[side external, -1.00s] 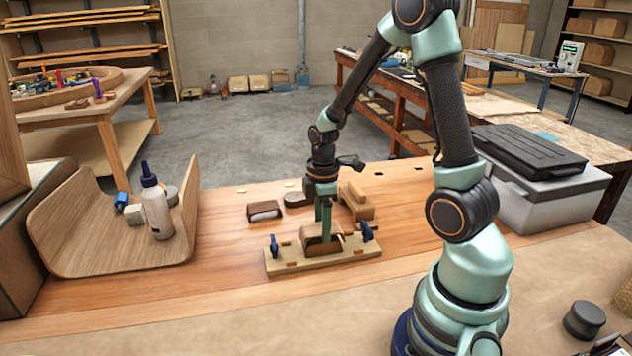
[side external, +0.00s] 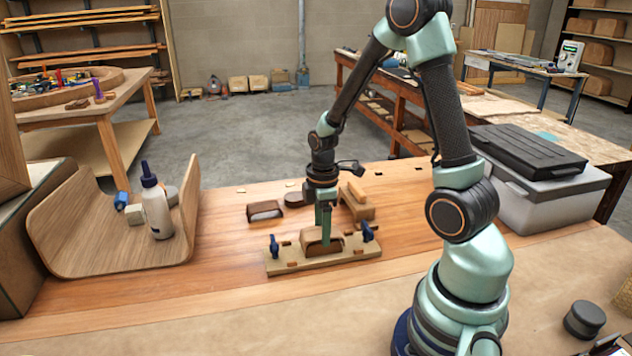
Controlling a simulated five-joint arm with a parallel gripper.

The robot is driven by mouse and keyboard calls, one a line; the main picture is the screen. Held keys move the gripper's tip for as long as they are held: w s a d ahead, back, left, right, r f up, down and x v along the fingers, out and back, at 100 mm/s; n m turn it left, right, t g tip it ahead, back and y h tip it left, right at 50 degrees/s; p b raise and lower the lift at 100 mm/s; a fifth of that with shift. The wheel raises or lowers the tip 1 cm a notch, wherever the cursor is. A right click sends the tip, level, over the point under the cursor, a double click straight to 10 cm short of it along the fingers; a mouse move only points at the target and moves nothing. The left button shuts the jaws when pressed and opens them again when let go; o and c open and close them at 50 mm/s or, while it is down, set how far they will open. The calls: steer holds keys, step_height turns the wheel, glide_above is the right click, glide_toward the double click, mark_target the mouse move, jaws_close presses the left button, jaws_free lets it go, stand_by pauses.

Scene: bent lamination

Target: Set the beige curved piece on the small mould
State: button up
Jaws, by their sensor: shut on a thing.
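The small mould (side external: 317,249) is a brown rounded block on a light wooden baseboard (side external: 290,265), with a blue clamp at each end. My gripper (side external: 325,238) points straight down over the mould, shut on the beige curved piece (side external: 309,236). The piece lies at the top of the mould and looks roughly level. My fingers cover its middle, and it blends with the block, so I cannot tell whether it touches all along.
A dark-topped block (side external: 265,211) and a brown wooden block (side external: 357,205) stand behind the baseboard. A large bent sheet (side external: 110,255) with a glue bottle (side external: 157,207) stands at left. A grey case (side external: 540,190) stands at right.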

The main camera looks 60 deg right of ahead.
steer(key=shift+f, duration=0.55)
steer(key=o, duration=1.4)
steer(key=shift+o, duration=0.4)
steer(key=shift+r, duration=4.05)
steer(key=s+a+r+m+t, duration=0.3)
steer(key=a+r+m+t, duration=0.2)
steer(key=a+r+m, duration=0.4)
steer(key=a+r, duration=0.4)
steer(key=shift+t, duration=0.3)
